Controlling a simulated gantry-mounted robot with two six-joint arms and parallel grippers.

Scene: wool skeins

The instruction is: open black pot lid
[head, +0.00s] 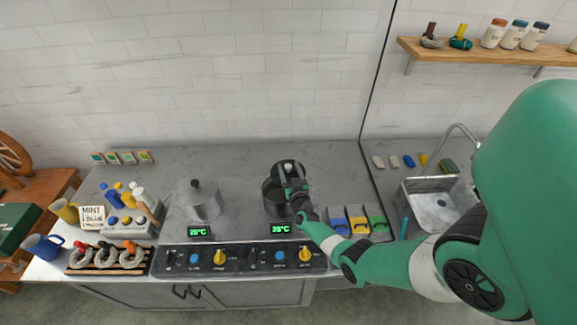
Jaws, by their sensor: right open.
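The black pot (271,191) stands on the grey worktop behind the display reading 35°C. Its black lid (280,164), with a pale knob (288,168), shows at the pot's back right, seemingly off-centre from the rim. Part of the pot's dark opening appears to show at the left. My right gripper (291,177) is open, with its fingers around or just over the knob; contact cannot be told. The gripper hides the right part of the pot and some of the lid. My left gripper is not in view.
A grey lidded pot (201,200) stands left, behind the 20°C display (199,232). The control panel (240,259) runs along the front. Coloured clips (358,225) and a sink (437,203) are on the right.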

